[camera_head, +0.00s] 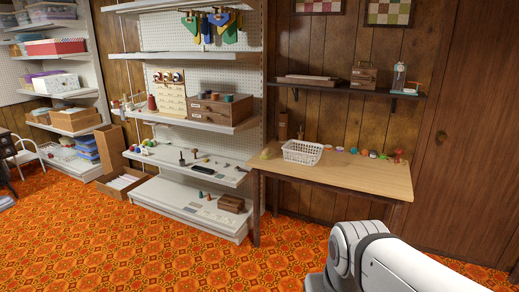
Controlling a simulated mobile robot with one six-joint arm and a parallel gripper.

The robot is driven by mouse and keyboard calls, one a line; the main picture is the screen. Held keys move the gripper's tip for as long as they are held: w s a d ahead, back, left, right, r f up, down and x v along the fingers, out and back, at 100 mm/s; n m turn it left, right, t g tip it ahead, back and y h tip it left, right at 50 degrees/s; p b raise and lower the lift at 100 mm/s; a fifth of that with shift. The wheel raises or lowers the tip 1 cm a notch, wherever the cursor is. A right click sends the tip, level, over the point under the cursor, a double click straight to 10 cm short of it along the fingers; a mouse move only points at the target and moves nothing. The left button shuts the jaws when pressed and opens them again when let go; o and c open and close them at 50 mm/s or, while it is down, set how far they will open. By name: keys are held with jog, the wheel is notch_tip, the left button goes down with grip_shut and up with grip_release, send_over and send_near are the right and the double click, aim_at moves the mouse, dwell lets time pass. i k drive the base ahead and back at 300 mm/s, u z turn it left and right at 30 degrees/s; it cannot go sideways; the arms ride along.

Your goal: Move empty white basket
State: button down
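A white basket (302,152) with open lattice sides stands upright near the back left of a light wooden table (350,175). It looks empty, though its bottom is mostly hidden by its front wall. A white link of my arm shows at the lower right, well in front of the table and apart from the basket. My gripper is outside the picture.
Several small coloured items (373,154) line the table's back edge right of the basket; its front is clear. A shelving unit (190,200) with tools and boxes stands left. A dark wall shelf (345,88) hangs above. The patterned orange floor (150,255) is open in front.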

aim_at(309, 160)
jog(key=z, duration=0.25)
jog(key=i, duration=3.45)
jog(key=z, duration=0.1)
